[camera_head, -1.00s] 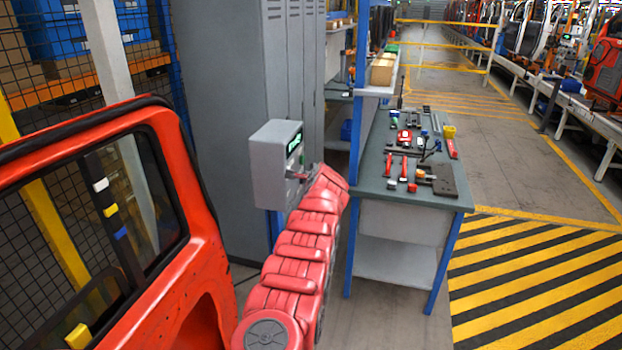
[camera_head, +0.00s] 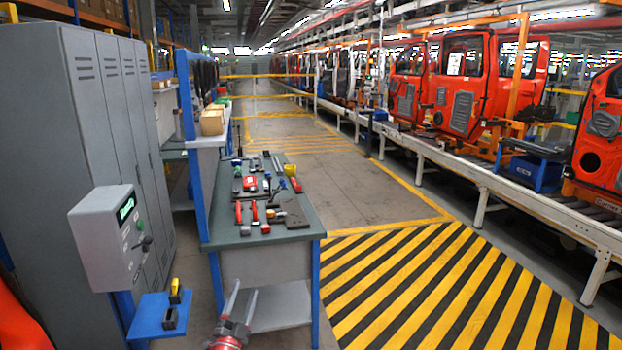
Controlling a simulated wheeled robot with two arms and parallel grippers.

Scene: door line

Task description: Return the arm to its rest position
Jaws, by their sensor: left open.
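My left gripper (camera_head: 244,289) shows at the bottom of the head view, left of centre. Its two grey fingers point up and away from me, apart, with nothing between them. Behind them are the lower shelf and front of the workbench (camera_head: 265,267); I cannot tell how far apart they are. The grey control box (camera_head: 107,240) with a lit green display stands to the left, clear of the gripper. My right gripper is not in view.
A blue bracket (camera_head: 150,318) with small yellow and black items sits below the control box. Grey lockers (camera_head: 95,120) stand at the left. Tools lie on the workbench top. A striped floor area (camera_head: 430,285) and a conveyor with red doors (camera_head: 465,85) are at the right.

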